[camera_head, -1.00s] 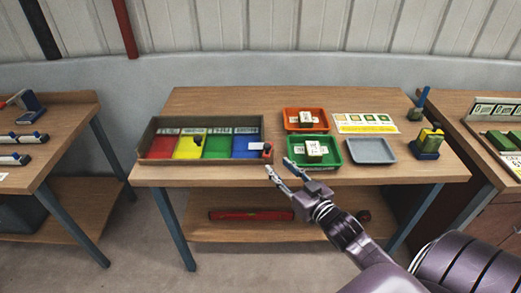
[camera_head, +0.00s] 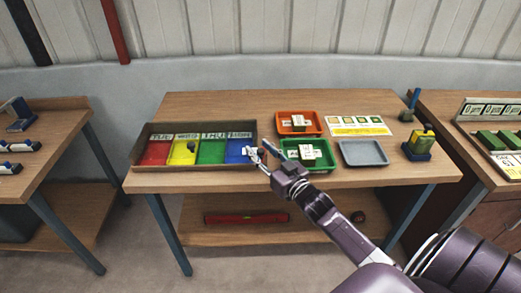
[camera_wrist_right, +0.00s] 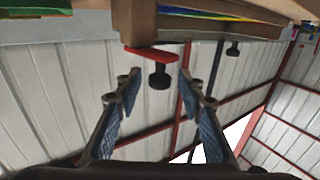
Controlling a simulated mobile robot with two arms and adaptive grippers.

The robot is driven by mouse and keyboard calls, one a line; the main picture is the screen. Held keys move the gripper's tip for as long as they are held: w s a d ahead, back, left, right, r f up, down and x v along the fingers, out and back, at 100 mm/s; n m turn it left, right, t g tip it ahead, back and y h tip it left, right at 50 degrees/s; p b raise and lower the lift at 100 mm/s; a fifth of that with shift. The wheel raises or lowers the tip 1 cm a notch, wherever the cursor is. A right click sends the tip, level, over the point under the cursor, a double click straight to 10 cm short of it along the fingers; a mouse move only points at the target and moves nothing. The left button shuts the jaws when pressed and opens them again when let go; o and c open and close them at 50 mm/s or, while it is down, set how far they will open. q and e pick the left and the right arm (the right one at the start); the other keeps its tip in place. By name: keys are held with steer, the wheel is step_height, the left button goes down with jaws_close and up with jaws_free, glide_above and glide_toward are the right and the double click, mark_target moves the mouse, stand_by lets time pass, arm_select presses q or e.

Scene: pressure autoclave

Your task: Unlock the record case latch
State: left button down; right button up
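The record case (camera_head: 128,158) is a brown, shallow box with red, yellow, green and blue sections. It lies at the left of the middle table. Its latch, a red lever with a black knob (camera_wrist_right: 158,74), shows in the right wrist view beside the wooden corner of the case. In the head view my gripper mostly hides the latch. My right gripper (camera_head: 262,150) is open at the case's front right corner. In the right wrist view its fingers (camera_wrist_right: 158,100) stand apart with the knob ahead between them; I see no contact. My left gripper is not in view.
A green tray (camera_head: 283,164) with a labelled block stands close to the right of my gripper. Behind it is an orange tray (camera_head: 281,131); a grey tray (camera_head: 362,153) lies further right. A dark knob (camera_head: 191,147) rises from the yellow section.

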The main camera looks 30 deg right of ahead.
jaws_close()
steer(key=shift+d+n+y, duration=0.1)
steer(key=shift+n+y, duration=0.2)
steer(key=shift+y, duration=0.2)
steer(key=shift+s+d+n+g+y+b, duration=0.25)
steer(key=shift+n+y, duration=0.3)
steer(key=shift+y, duration=0.3)
steer(key=shift+s+d+n+g+y+b, duration=0.15)
steer(key=shift+n+y+b, duration=0.15)
steer(key=shift+n+y, duration=0.4)
jaws_free()
